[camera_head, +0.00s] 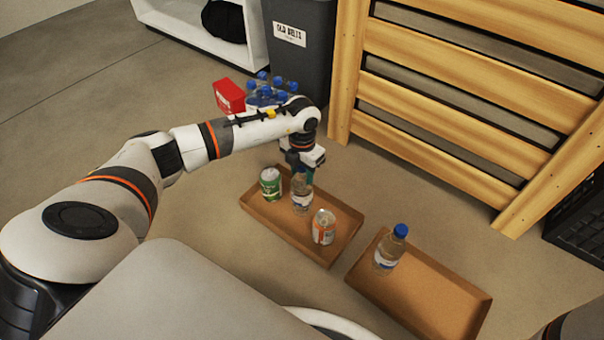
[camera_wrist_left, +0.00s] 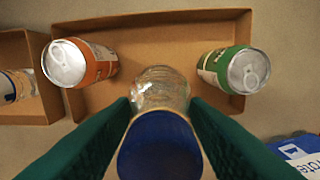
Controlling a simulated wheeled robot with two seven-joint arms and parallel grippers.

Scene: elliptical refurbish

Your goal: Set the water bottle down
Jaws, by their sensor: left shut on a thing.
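My left gripper (camera_head: 302,172) reaches down over the left cardboard tray (camera_head: 264,211) and is shut on a clear water bottle (camera_head: 302,198). In the left wrist view the bottle's blue cap (camera_wrist_left: 160,148) sits between the two green fingers. The bottle is upright, between a green can (camera_head: 270,184) and an orange can (camera_head: 323,228) that stand in the same tray. Its base looks to be at the tray floor, but I cannot tell whether it touches. My right gripper is not in view.
A second cardboard tray (camera_head: 440,295) on the right holds another blue-capped bottle (camera_head: 389,250); the rest of it is empty. Behind my left arm are a red box (camera_head: 229,96) and several blue-capped bottles (camera_head: 272,88). A dark bin (camera_head: 305,52) and wooden slatted crate (camera_head: 470,85) stand behind.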

